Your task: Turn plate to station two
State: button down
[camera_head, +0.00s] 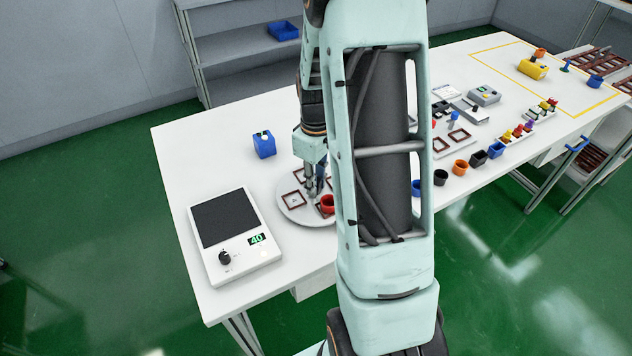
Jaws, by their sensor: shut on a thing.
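A round white plate (286,212) lies on the near left part of the white table. It bears several brown square frames, and a red pot (327,204) stands on its front side. My gripper (315,190) points down over the middle of the plate, close behind the red pot. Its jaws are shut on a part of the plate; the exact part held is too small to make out. My arm hides the plate's right side. I cannot tell which station the plate faces.
A white device with a dark panel and green "40" display (232,237) stands left of the plate. A blue box (264,145) stands behind it. Several coloured pots, including an orange one (460,167), line the table to the right. A blue bin (283,30) sits on the back shelf.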

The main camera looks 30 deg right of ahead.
jog(key=shift+m, duration=0.7)
jog(key=shift+m+b, duration=0.45)
jog(key=shift+m, duration=4.05)
jog(key=shift+w+m, duration=0.1)
jog(key=shift+m, duration=1.8)
jog(key=shift+m+p, duration=0.5)
jog(key=shift+m, duration=1.4)
jog(key=c, duration=2)
grip_release()
jog(key=shift+c, duration=0.2)
